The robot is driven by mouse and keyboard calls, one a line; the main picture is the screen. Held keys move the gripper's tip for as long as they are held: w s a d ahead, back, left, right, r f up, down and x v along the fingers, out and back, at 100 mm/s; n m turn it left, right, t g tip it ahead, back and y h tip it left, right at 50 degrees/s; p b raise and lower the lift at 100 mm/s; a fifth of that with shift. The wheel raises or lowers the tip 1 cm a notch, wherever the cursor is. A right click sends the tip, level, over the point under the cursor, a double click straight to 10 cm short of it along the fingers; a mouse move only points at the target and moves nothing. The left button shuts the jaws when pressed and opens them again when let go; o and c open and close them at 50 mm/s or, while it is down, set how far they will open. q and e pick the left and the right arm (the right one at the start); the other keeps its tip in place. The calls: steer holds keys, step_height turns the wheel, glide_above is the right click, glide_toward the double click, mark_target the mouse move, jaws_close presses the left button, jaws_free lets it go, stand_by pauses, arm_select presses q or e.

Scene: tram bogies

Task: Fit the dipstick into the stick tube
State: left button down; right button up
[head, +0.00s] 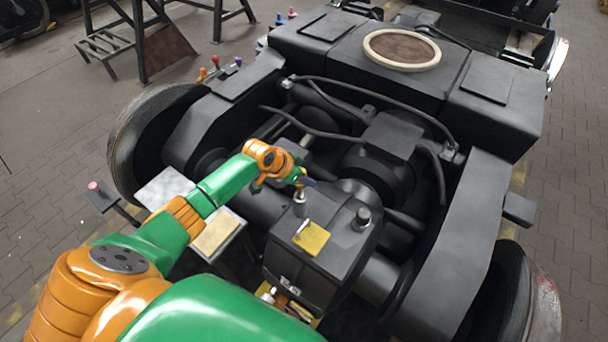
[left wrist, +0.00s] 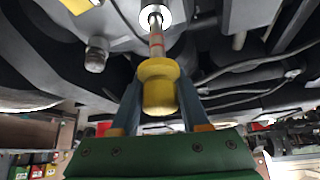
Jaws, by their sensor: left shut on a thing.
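The dipstick has a yellow handle (left wrist: 159,88) and a thin metal rod with a reddish band, seen in the left wrist view. My left gripper (left wrist: 160,118) is shut on the handle, with a blue finger on each side. The rod points to the pale round mouth of the stick tube (left wrist: 155,16), and its end overlaps the dark opening. I cannot tell how deep it sits. In the head view the grey stick tube (head: 300,205) stands up from the dark gearbox, with my left gripper (head: 306,182) just above it. The dipstick is hidden there. My right gripper is out of view.
A yellow plate (head: 312,238) and a grey cap (head: 362,218) sit on the gearbox beside the tube. Black hoses (head: 375,90) and frame beams surround it. A light tray (head: 217,235) stands left of the gearbox. Open floor lies at the far left.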

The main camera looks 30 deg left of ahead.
mark_target(304, 194)
arm_select(q)
steer(key=shift+f+b, duration=3.35)
steer(key=shift+f, duration=0.7)
steer(key=shift+c, duration=1.6)
jaws_free()
steer(key=p+v, duration=0.2)
steer(key=v, duration=0.5)
steer(key=shift+p, duration=0.4)
steer(key=shift+s, duration=0.15)
